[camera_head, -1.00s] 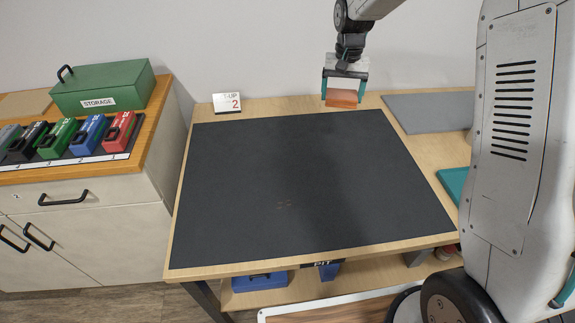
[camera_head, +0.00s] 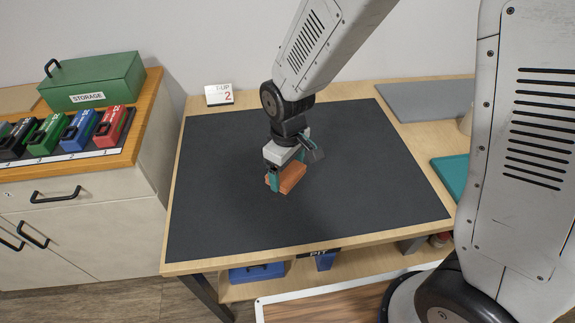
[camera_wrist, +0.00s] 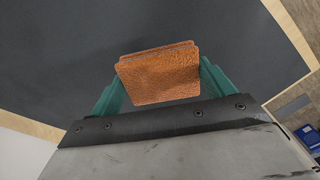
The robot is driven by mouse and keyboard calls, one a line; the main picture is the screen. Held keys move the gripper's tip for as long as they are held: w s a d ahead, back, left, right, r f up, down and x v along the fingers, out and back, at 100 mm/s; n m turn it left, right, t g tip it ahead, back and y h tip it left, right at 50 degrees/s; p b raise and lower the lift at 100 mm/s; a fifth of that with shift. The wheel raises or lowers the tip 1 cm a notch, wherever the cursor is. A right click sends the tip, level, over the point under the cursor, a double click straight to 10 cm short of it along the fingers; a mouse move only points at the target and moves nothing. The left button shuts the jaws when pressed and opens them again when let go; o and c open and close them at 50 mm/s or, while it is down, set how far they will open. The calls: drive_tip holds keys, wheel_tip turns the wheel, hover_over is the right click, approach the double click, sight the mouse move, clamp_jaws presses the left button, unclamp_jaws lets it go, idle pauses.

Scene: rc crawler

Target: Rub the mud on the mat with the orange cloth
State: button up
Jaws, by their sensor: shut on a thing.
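My gripper (camera_head: 287,178) is over the middle of the dark mat (camera_head: 350,205), shut on the orange cloth (camera_head: 293,178). In the wrist view the cloth (camera_wrist: 158,75) is a folded, rough-textured block between the teal fingers of my gripper (camera_wrist: 158,82). The mat (camera_wrist: 60,50) fills most of that view behind it. I cannot tell whether the cloth touches the mat or hangs just above it. The mud does not show now; the gripper and cloth cover the area near it, or it is too faint to see.
A small white sign (camera_head: 218,95) stands at the table's back left. A grey pad (camera_head: 425,98) and a teal pad (camera_head: 451,174) lie on the right. The left cabinet holds a green storage box (camera_head: 95,82) and several coloured blocks. The rest of the mat is clear.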

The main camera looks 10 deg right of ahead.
sight(283, 196)
drive_tip(key=shift+f, duration=3.05)
drive_tip(key=shift+w+a+f, duration=0.1)
drive_tip(key=shift+a+f, duration=0.3)
drive_tip(key=shift+c, duration=0.4)
drive_tip(key=shift+a, duration=0.4)
drive_tip(key=shift+a+f, duration=0.25)
drive_tip(key=shift+a, duration=0.15)
drive_tip(key=shift+a+r, duration=0.15)
drive_tip(key=shift+a, duration=0.55)
drive_tip(key=shift+d, duration=1.35)
drive_tip(key=shift+d+r, duration=0.1)
drive_tip(key=shift+d, duration=0.5)
drive_tip(key=shift+r, duration=3.85)
